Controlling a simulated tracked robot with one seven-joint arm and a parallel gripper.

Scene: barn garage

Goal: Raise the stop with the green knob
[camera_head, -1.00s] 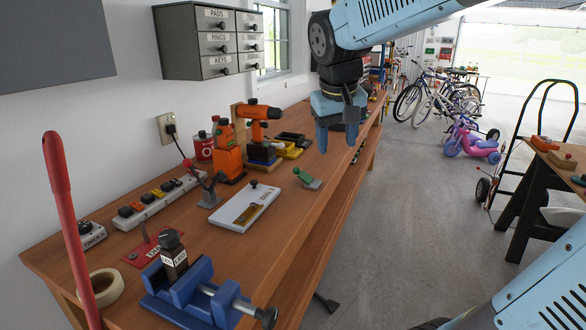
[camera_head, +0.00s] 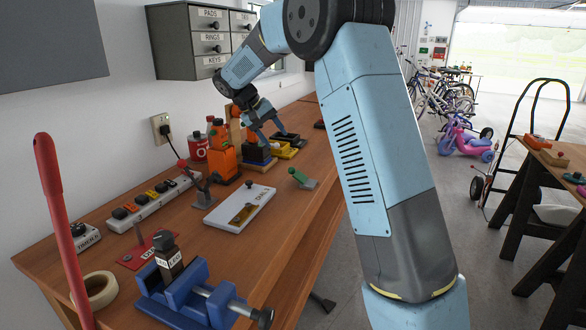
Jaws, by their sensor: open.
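The stop with the green knob (camera_head: 297,174) is a small grey piece with a green handle on the wooden workbench, near its front edge. The green handle slants up to the left from its grey base (camera_head: 307,183). My gripper (camera_head: 268,137) is open with light-blue fingers. It is farther back along the bench than the stop, over the area by the dark box and the yellow trays. It is apart from the stop, and nothing shows between the fingers.
A white board (camera_head: 226,217) with a brass piece lies left of the stop. A red-knobbed lever clamp (camera_head: 203,194), an orange jack (camera_head: 223,160), a power strip (camera_head: 145,208) and a blue vise (camera_head: 190,295) stand around. Bare bench (camera_head: 280,225) lies in front of the stop.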

